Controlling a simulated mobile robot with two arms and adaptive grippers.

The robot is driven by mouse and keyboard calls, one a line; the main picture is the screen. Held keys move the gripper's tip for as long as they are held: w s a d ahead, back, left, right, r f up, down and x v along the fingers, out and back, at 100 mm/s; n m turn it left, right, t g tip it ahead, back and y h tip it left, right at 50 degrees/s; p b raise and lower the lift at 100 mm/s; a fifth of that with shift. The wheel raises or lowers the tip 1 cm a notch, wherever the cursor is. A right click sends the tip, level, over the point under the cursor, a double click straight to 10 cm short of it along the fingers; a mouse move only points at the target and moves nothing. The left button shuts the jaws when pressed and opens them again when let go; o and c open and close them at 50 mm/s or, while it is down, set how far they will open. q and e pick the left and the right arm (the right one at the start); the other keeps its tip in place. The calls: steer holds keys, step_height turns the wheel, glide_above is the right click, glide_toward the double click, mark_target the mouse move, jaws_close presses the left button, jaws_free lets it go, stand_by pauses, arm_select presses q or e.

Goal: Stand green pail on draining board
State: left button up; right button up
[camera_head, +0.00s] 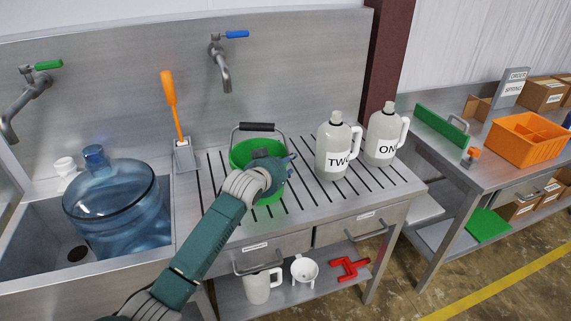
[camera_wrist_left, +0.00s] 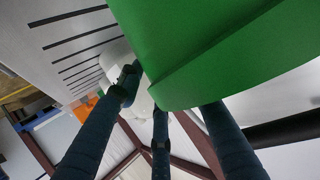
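The green pail (camera_head: 241,152) stands upright on the slotted draining board (camera_head: 304,210), its black-gripped handle raised. My left gripper (camera_head: 283,168) is at the pail's front right side and covers part of it. In the left wrist view the pail (camera_wrist_left: 215,45) fills the upper right, very close. The left gripper's fingers (camera_wrist_left: 165,103) come up around its rim edge, spaced apart. Their contact with the pail is partly hidden, so I cannot tell whether they hold it. My right gripper is out of view.
Two white jugs, marked TWO (camera_head: 337,150) and ONE (camera_head: 384,137), stand to the pail's right. An orange brush (camera_head: 171,100) in a holder stands to its left. A blue water bottle (camera_head: 115,205) sits in the sink. The board's front right is clear.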

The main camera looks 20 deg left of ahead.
arm_select(q)
steer(key=shift+s+r, duration=0.1)
steer(key=shift+s, duration=0.05)
steer(key=b+v, duration=0.1)
steer(key=v, duration=1.1)
steer(key=shift+b, duration=0.3)
